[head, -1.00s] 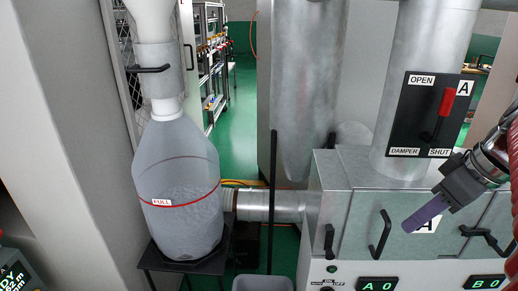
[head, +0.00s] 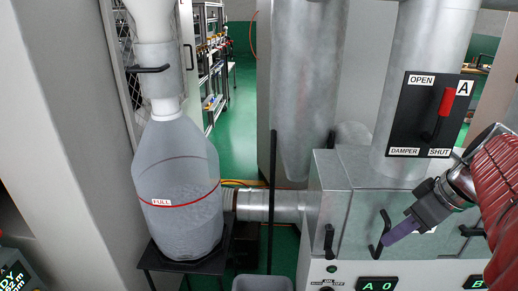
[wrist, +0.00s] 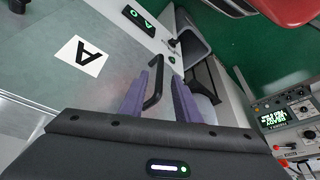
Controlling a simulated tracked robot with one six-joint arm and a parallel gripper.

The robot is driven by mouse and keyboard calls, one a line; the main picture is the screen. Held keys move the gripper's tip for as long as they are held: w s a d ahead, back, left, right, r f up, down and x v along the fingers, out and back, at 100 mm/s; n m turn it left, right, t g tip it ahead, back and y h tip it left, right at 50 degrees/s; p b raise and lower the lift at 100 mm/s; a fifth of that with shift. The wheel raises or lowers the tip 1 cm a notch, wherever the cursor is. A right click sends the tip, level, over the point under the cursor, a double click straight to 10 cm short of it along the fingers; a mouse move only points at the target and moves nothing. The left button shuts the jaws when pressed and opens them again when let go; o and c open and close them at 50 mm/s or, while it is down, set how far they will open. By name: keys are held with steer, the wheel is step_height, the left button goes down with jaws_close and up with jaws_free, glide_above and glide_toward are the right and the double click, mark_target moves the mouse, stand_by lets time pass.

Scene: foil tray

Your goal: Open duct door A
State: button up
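Duct door A (head: 360,222) is a grey metal panel on the front of the duct box, and it looks closed. Its black bar handle (head: 381,236) shows in the head view and in the wrist view (wrist: 154,84). The white A label on the door (wrist: 81,56) is plain in the wrist view. My gripper (head: 388,239) has purple fingers and is at the handle. In the wrist view the fingers (wrist: 160,80) are apart, one on each side of the handle, with gaps visible. I cannot tell whether either finger touches it.
A damper plate (head: 412,120) sits above the door, its red-gripped lever (head: 447,102) pointing up. A second black handle (head: 329,241) is on the box's left side. A grey collection bag (head: 180,185) stands on a black stand at left. A black pole (head: 272,200) stands between.

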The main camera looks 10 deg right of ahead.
mark_target(377, 256)
steer(key=x, duration=0.6)
steer(key=shift+w+f, duration=0.1)
steer(key=shift+f, duration=0.2)
jaws_close()
steer(key=shift+a, duration=0.1)
steer(key=shift+d, duration=0.3)
steer(key=shift+a, duration=0.1)
